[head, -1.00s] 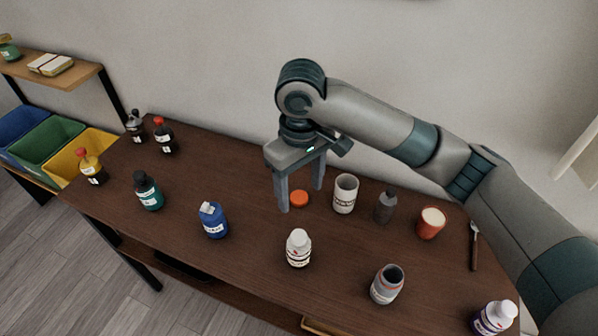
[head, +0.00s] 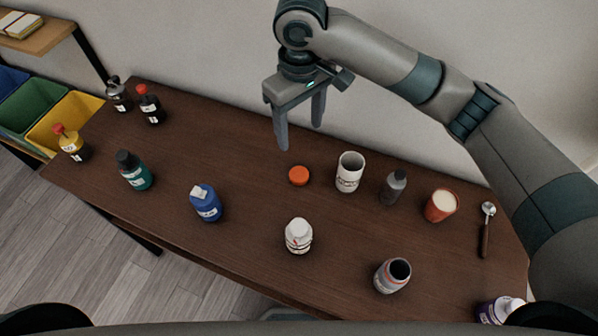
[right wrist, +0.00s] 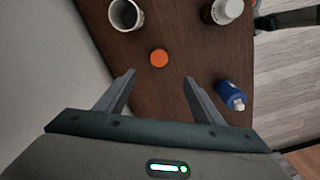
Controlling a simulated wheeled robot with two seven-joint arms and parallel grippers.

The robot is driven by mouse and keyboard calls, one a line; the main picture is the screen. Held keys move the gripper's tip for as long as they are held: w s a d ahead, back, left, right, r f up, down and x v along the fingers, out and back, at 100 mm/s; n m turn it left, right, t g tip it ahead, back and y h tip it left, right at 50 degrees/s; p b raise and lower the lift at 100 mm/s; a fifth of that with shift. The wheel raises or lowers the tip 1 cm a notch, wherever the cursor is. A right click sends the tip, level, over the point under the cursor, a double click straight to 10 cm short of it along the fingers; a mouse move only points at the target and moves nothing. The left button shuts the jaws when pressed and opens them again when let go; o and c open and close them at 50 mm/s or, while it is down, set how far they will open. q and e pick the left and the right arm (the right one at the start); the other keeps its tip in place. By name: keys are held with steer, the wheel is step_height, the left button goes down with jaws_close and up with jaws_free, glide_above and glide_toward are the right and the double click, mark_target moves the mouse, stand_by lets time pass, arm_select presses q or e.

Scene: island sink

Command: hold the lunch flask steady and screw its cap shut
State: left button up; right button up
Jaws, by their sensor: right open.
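The orange cap (head: 299,176) lies flat on the dark wooden table, left of a white mug. It also shows in the right wrist view (right wrist: 159,58), beyond the fingertips and between their lines. The lunch flask seems to be the grey container with the dark open mouth (head: 392,276); it stands upright and uncapped near the table's front right. My right gripper (head: 300,137) is open and empty, above and behind the cap, apart from it. Its two fingers also show in the right wrist view (right wrist: 160,77). My left gripper is in neither view.
A white mug (head: 350,172), a grey bottle (head: 393,188), an orange-red cup (head: 441,205) and a spoon-like tool (head: 486,228) stand or lie right of the cap. A white bottle (head: 298,236) and a blue bottle (head: 206,203) stand nearer the front. Several bottles stand left.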

steer(key=f, duration=0.1)
steer(key=p, duration=0.2)
glide_above(299, 174)
steer(key=f, duration=1.1)
steer(key=shift+s+d+f, duration=0.1)
steer(key=shift+s+f, duration=0.05)
steer(key=shift+s, duration=0.05)
steer(key=shift+f+p, duration=0.6)
steer(key=f+p, duration=0.1)
steer(key=f, duration=0.2)
steer(key=shift+w, duration=0.2)
steer(key=shift+f, duration=0.5)
